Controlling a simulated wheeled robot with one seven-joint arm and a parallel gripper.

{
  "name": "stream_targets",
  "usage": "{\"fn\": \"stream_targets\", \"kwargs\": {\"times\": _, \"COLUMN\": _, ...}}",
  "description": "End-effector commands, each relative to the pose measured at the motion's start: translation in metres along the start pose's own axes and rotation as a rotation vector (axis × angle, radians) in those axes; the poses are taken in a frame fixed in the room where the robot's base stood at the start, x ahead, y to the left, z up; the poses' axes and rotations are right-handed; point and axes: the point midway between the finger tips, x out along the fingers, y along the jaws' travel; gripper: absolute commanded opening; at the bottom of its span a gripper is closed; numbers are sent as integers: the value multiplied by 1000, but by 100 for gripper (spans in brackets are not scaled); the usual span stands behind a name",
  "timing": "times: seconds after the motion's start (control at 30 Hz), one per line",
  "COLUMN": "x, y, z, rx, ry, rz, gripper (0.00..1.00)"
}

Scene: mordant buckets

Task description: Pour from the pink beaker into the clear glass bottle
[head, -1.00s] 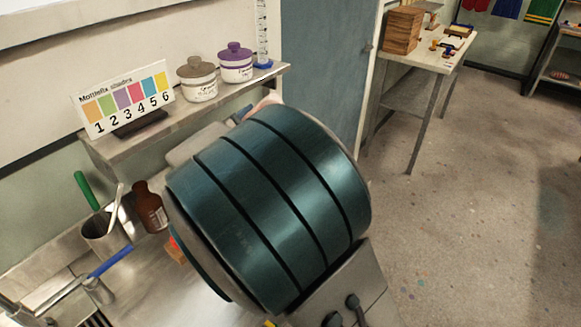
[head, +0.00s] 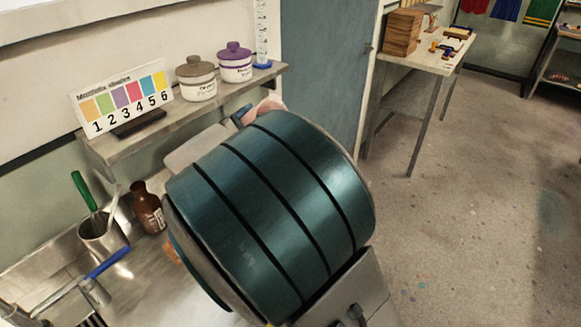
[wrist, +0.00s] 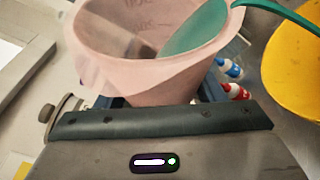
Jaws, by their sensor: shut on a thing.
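The pink beaker (wrist: 150,80) is in my gripper (wrist: 160,98) in the wrist view, its wide mouth and spout facing the camera. The gripper is shut on the beaker's side. A small part of the beaker (head: 268,106) shows past my arm in the head view, near the shelf's right end. A green spoon-like tool (wrist: 200,30) overlaps the beaker's mouth; I cannot tell whether it lies inside. How full the beaker is cannot be told. I cannot make out the clear glass bottle; my arm hides much of the bench.
A shelf (head: 105,150) carries two lidded jars (head: 196,80) and a numbered colour card (head: 122,97). Below are a brown bottle (head: 148,210) and a metal cup (head: 103,240) of tools. Small red-capped and blue-capped bottles (wrist: 229,68) and a yellow thing (wrist: 298,70) lie near the beaker.

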Motion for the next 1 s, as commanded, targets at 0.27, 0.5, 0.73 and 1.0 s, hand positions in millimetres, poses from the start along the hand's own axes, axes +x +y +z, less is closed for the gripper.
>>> {"fn": "stream_targets", "kwargs": {"times": 0.27, "x": 0, "y": 0, "z": 0, "rx": 14, "ry": -4, "rz": 6, "gripper": 30}}
{"fn": "stream_targets", "kwargs": {"times": 0.5, "x": 1, "y": -1, "z": 0, "rx": 27, "ry": -7, "rz": 10, "gripper": 30}}
{"fn": "stream_targets", "kwargs": {"times": 0.73, "x": 0, "y": 0, "z": 0, "rx": 38, "ry": -10, "rz": 15, "gripper": 30}}
{"fn": "stream_targets", "kwargs": {"times": 1.0, "x": 0, "y": 0, "z": -1, "rx": 50, "ry": -12, "rz": 20, "gripper": 30}}
